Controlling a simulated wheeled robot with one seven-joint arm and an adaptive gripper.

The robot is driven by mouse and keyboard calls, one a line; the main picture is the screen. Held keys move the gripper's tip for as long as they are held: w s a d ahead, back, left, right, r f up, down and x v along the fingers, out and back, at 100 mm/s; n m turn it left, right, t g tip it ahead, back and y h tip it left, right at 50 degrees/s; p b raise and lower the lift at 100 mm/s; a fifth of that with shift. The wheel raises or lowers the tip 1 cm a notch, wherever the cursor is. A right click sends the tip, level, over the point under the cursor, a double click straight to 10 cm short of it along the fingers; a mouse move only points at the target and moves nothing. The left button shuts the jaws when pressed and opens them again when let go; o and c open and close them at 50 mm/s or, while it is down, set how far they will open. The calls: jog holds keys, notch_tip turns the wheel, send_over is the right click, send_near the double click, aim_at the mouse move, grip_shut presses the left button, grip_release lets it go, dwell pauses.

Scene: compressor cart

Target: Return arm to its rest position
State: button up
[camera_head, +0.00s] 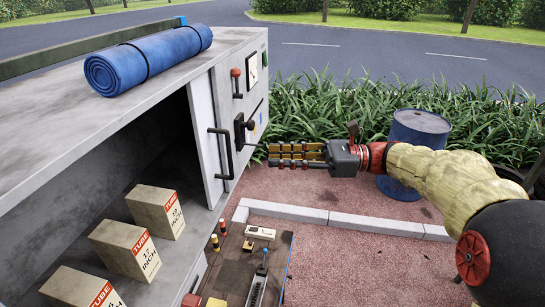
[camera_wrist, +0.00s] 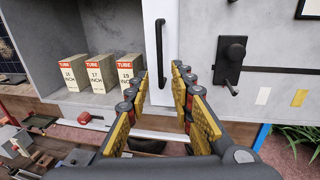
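My gripper (camera_head: 295,155) is stretched out to the left in the head view, in front of the cart's panel and apart from it. In the wrist view my gripper (camera_wrist: 160,95) has its two yellow-padded fingers spread with nothing between them. The cart (camera_head: 100,100) has a black vertical door handle (camera_head: 226,153) and a black lever (camera_head: 243,128) on its panel. In the wrist view the handle (camera_wrist: 160,50) appears beyond the fingertips, and the lever (camera_wrist: 231,60) is to the right.
Several TUBE boxes (camera_head: 126,249) stand inside the open compartment. A rolled blue mat (camera_head: 150,58) lies on the cart's top. A blue barrel (camera_head: 418,130) stands behind my arm. Small tools lie on a low board (camera_head: 236,272). Open paving (camera_head: 370,265) lies below my arm.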

jog(key=s+d+f+n+h+b, duration=0.1)
jog(key=s+f+n+h, duration=0.15)
jog(key=f, duration=0.55)
jog(key=s+d+f+n+h, duration=0.1)
jog(key=d+f+n+h, duration=0.15)
jog(key=f, duration=0.55)
jog(key=s+d+f+n+t+h+b, duration=0.3)
jog(key=s+d+f+n+h+b, duration=0.3)
jog(key=f+b, duration=0.8)
jog(key=s+d+f+n+t+h+b, duration=0.3)
jog(key=s+d+f+n+h+b, duration=0.3)
jog(key=s+d+f+b, duration=0.6)
jog(key=s+f+h+b, duration=0.1)
jog(key=s+f+b, duration=0.1)
jog(key=s+f, duration=0.1)
jog(key=shift+s+t+b, duration=0.3)
jog(key=shift+s, duration=0.45)
